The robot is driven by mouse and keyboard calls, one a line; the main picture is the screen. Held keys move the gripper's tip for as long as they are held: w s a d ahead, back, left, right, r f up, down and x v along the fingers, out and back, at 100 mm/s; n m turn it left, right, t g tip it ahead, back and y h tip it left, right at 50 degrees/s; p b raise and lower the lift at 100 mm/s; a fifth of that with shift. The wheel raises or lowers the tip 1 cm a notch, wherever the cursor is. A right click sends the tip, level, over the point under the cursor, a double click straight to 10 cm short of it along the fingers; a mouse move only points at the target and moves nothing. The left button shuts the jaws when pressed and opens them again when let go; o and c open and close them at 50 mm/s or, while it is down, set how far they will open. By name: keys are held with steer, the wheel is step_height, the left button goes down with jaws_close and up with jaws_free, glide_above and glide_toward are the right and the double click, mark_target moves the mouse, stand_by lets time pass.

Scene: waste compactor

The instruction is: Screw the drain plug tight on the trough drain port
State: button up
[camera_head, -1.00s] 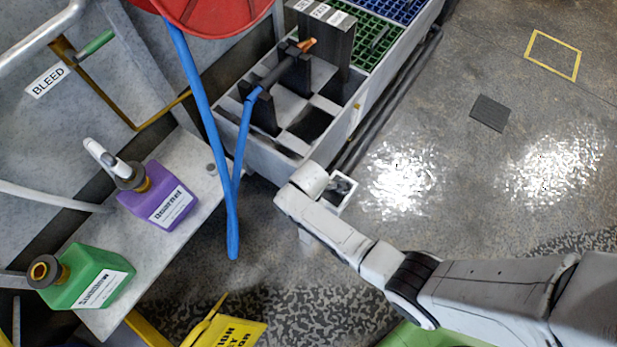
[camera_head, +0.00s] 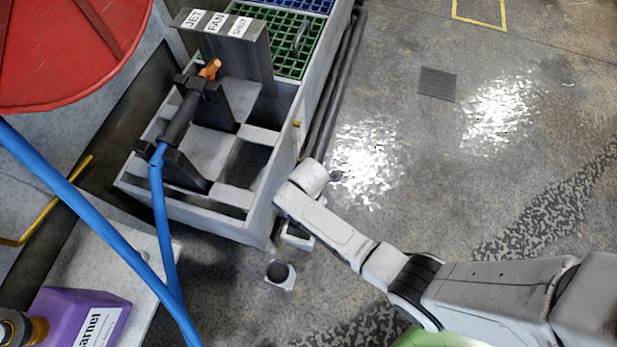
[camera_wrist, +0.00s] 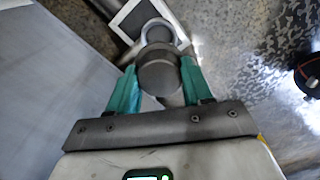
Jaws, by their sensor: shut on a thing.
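In the wrist view my gripper (camera_wrist: 159,66) has two teal fingers closed on the sides of a dark grey round plug (camera_wrist: 158,77). A pale grey ring (camera_wrist: 149,33) shows just beyond the plug; it may be the port. I cannot tell whether plug and ring touch or are threaded. In the head view the grey trough (camera_head: 190,222) stands left of my arm's end, its near corner close to my wrist. My fingers and the plug are hidden there by my arm.
A blue hose (camera_head: 160,215) hangs from the black nozzle rack on the trough. A red disc (camera_head: 70,50) and purple jug (camera_head: 75,315) are at left. A small square piece with a dark round hole (camera_head: 281,272) is below the trough.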

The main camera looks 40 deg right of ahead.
steer(key=shift+d, duration=0.2)
steer(key=shift+w, duration=0.1)
step_height(320, 180, down, 6)
steer(key=b, duration=0.4)
steer(key=shift+r, duration=0.1)
steer(key=n, duration=0.4)
steer(key=shift+r, duration=0.2)
steer(key=shift+n, duration=0.6)
steer(key=shift+n, duration=2.5)
